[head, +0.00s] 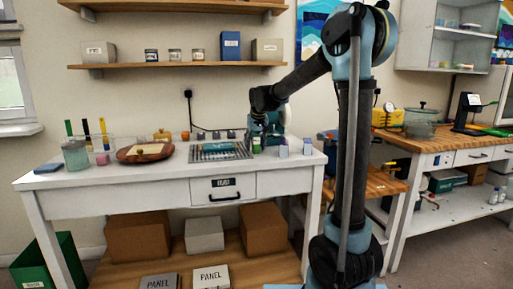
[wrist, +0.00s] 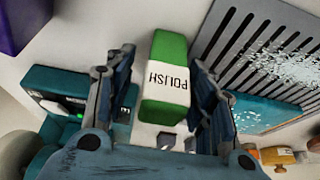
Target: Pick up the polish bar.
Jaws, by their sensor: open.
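The polish bar (wrist: 165,78) is a green block with a white band reading POLISH. In the wrist view it lies on the white table, upper middle, between my gripper's two fingers (wrist: 161,62). The fingers are spread, one on each side of the bar, with narrow gaps. I cannot tell how far the fingertips are above the table. In the head view my gripper (head: 266,132) points down at the right part of the white table (head: 120,178), and a small green patch of the bar (head: 256,146) shows below it.
A slotted metal tray (wrist: 228,40) with a teal speckled panel (wrist: 262,112) lies right of the bar. A purple block (wrist: 22,22) is at upper left, and a teal device with a green light (wrist: 68,90) stands close on the left. Small containers (head: 307,146) stand near the table's right end.

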